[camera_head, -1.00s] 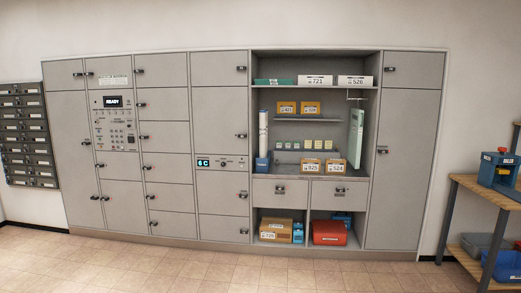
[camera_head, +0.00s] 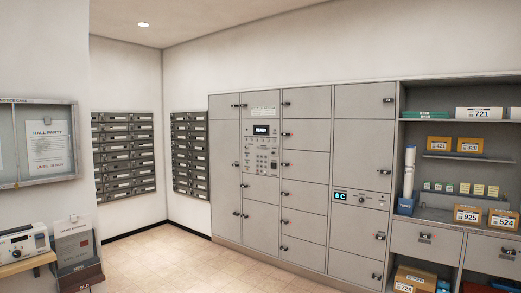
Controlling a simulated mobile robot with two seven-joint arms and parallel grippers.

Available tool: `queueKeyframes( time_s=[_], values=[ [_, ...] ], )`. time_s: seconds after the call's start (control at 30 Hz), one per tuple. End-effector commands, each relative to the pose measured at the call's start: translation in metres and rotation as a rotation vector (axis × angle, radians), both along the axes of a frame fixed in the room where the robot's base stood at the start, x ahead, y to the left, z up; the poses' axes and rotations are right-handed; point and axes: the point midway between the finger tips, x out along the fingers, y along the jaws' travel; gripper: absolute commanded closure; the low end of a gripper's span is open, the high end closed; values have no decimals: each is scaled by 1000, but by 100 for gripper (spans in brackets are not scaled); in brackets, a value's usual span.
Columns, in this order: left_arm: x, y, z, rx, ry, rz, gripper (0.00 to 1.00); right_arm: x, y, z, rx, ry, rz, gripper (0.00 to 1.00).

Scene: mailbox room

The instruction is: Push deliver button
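A wall of grey lockers (camera_head: 308,175) stands on the right half of the view. A control panel (camera_head: 261,150) is set into its left part, with a small lit display (camera_head: 262,130) and rows of small buttons below it. The display text and button labels are too small to read, so I cannot tell which one is the deliver button. A second narrow panel (camera_head: 362,198) farther right has a lit display that seems to read "6 C" and a few small knobs or buttons. Neither gripper shows in the view.
Dark mailbox banks (camera_head: 125,158) hang in the corner, one on each wall. A notice board (camera_head: 38,143) and a table (camera_head: 28,264) with a white device (camera_head: 24,243) are at left. Shelves with orange boxes (camera_head: 469,145) are at right. The tiled floor (camera_head: 160,262) between is clear.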

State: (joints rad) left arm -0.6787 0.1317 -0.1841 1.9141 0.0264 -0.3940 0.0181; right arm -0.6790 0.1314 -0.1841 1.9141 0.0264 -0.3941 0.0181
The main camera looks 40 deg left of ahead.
Motion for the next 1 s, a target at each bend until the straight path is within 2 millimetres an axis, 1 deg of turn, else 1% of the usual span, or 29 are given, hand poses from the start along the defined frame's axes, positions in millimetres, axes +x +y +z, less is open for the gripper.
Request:
queueKeyframes(
  time_s=[0.03,0.07,0.47,1.0],
  values=[
    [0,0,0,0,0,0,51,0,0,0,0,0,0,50],
    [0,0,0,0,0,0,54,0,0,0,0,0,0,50],
    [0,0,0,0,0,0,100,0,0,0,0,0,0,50],
    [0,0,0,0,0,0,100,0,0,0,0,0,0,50]
  ],
)
